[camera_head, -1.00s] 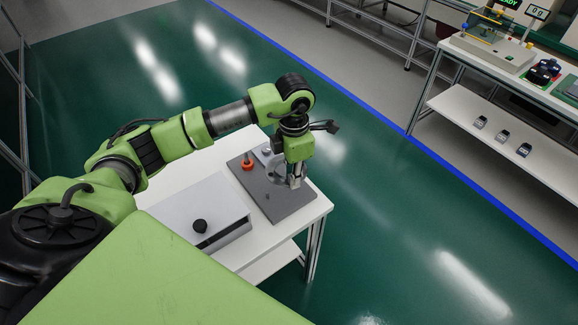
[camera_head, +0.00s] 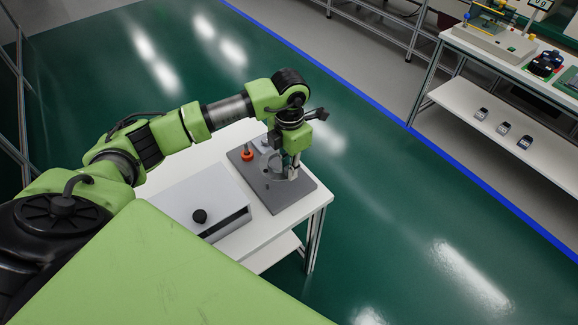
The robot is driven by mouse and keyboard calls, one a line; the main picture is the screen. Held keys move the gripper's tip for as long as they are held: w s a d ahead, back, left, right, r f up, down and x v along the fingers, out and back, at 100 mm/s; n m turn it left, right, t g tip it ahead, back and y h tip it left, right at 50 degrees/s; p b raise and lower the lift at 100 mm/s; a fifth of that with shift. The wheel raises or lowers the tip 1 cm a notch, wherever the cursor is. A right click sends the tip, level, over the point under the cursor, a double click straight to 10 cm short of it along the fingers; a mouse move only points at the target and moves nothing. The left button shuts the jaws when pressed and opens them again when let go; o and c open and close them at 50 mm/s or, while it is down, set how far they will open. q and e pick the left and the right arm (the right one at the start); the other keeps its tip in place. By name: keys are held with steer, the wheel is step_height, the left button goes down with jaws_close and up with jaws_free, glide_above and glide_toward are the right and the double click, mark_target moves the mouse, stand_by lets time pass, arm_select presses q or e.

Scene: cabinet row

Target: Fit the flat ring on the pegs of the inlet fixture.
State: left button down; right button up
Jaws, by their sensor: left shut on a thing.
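My left gripper (camera_head: 293,170) points down over the right part of a dark grey base plate (camera_head: 275,203) on the white table. It is shut on a thin grey piece, which looks like the flat ring (camera_head: 280,175). The ring is small and grey against grey, so I cannot tell whether it touches any pegs. The plate, with a light grey block (camera_head: 261,142) at its back, looks like the inlet fixture. The gripper and ring partly cover it. My right gripper is not in view.
An orange-red knob (camera_head: 246,155) stands at the plate's left. A shelf bench (camera_head: 470,100) with devices stands at the far right. Green floor between is clear.

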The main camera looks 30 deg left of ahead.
arm_select(q)
steer(key=b, duration=0.3)
glide_above(289, 191)
steer(key=shift+f, duration=2.2)
steer(key=shift+b, duration=0.35)
steer(key=shift+f+b, duration=1.5)
steer(key=shift+f, duration=0.25)
steer(key=c, duration=1.9)
jaws_free()
steer(key=shift+r, duration=0.1)
